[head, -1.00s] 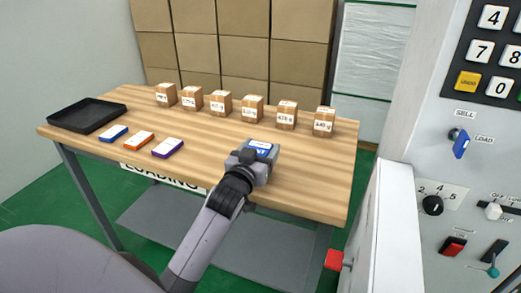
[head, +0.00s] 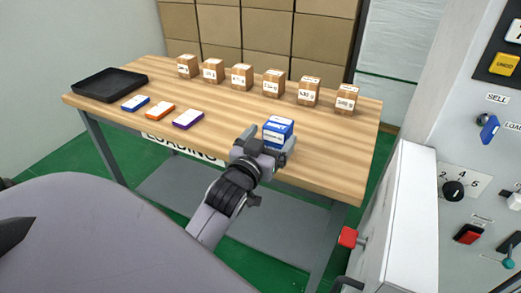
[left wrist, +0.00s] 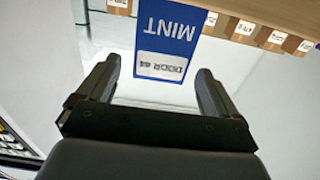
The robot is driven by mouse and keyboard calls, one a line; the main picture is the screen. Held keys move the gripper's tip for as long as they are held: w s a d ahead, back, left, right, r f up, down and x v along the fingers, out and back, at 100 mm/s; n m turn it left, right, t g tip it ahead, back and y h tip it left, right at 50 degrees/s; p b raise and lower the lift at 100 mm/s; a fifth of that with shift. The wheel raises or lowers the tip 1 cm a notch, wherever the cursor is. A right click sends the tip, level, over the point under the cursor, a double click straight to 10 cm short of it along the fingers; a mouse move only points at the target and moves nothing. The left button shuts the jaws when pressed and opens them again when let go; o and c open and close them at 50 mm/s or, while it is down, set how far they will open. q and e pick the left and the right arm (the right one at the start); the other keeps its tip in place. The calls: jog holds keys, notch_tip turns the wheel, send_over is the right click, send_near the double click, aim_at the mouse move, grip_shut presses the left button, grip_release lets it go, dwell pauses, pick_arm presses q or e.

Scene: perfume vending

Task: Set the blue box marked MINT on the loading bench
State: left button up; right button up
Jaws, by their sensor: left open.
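The blue box marked MINT (head: 278,130) is upright at the front part of the wooden loading bench (head: 225,105), right of the middle. It appears to rest on the top, though my gripper partly hides its base. In the left wrist view the MINT box (left wrist: 166,40) shows its label upside down, just beyond and between the fingertips. My left gripper (head: 267,147) is open on the near side of the box. In the left wrist view the gripper's fingers (left wrist: 160,85) are apart with a gap between them. My right gripper is not in view.
Blue (head: 135,103), orange (head: 160,109) and purple (head: 187,119) flat boxes lie left on the bench, beside a black tray (head: 110,84). Several brown cartons (head: 274,83) line the back. A control panel (head: 480,190) stands at right. Bench top between is clear.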

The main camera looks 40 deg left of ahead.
pick_arm(q)
jog(key=s+d+f+m+g+h, duration=0.2)
jog(key=s+d+f+g+h, duration=0.1)
jog(key=s+d+f, duration=0.4)
jog(key=s+d+f+m+g+h, duration=0.2)
jog(key=s+d+f, duration=0.5)
jog(key=s+f, duration=0.5)
notch_tip(320, 180, down, 4)
jog(key=shift+f+m+g+h, duration=0.1)
jog(key=shift+m+g+h, duration=0.3)
jog(key=shift+g+h, duration=0.6)
notch_tip(320, 180, up, 7)
jog(key=a+p, duration=0.1)
jog(key=p, duration=0.8)
jog(key=shift+s+y, duration=0.3)
jog(key=shift+y, duration=0.1)
jog(key=shift+r, duration=0.2)
